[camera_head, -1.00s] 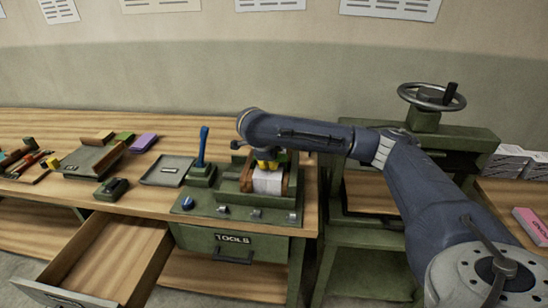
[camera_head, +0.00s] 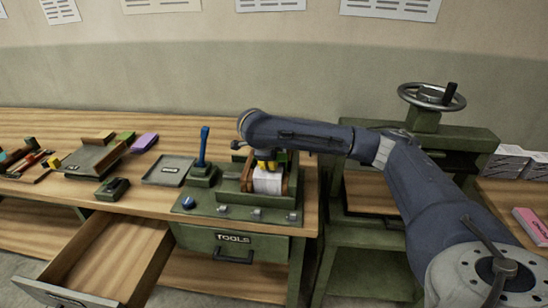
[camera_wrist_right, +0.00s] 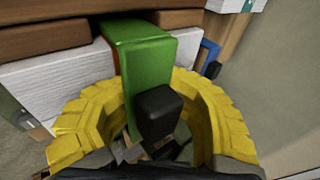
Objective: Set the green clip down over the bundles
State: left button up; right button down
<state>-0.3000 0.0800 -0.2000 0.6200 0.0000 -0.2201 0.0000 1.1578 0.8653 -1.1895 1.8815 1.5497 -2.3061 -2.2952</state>
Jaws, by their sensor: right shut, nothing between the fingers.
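The green clip (camera_wrist_right: 138,55) shows large in the right wrist view, against the white paper bundles (camera_wrist_right: 60,85). I cannot tell whether it is fully seated on them. A black block (camera_wrist_right: 158,112) is in front of it. My right gripper (camera_wrist_right: 150,125), with yellow fingers, is shut with nothing held; its fingers look close beside the clip. In the head view my right gripper (camera_head: 265,162) is over the bundles (camera_head: 268,183), and a bit of the green clip (camera_head: 283,157) shows behind it. My left gripper is out of view.
The bundles sit between wooden jaws (camera_head: 292,180) of a green press on the bench. A blue-handled lever (camera_head: 203,150) stands to its left, beside a grey tray (camera_head: 168,171). An open drawer (camera_head: 105,265) juts out at lower left. A handwheel press (camera_head: 430,97) stands at right.

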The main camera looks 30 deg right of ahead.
jog(key=c, duration=2.2)
grip_release()
jog(key=f, duration=0.1)
jog(key=s+f, duration=0.1)
jog(key=f, duration=0.1)
jog(key=shift+s+a+f+g, duration=0.15)
jog(key=shift+a+g, duration=0.15)
jog(key=shift+a, duration=0.05)
jog(key=c, duration=1.8)
grip_release()
jog(key=shift+o, duration=0.2)
jog(key=shift+a+r, duration=0.25)
jog(key=shift+r, duration=0.25)
jog(key=shift+o, duration=1.4)
jog(key=v, duration=0.4)
jog(key=d+v, duration=0.1)
jog(key=v, duration=0.3)
jog(key=w+r+v, duration=0.1)
jog(key=v, duration=0.4)
jog(key=shift+d+r, duration=0.1)
jog(key=shift+d, duration=0.25)
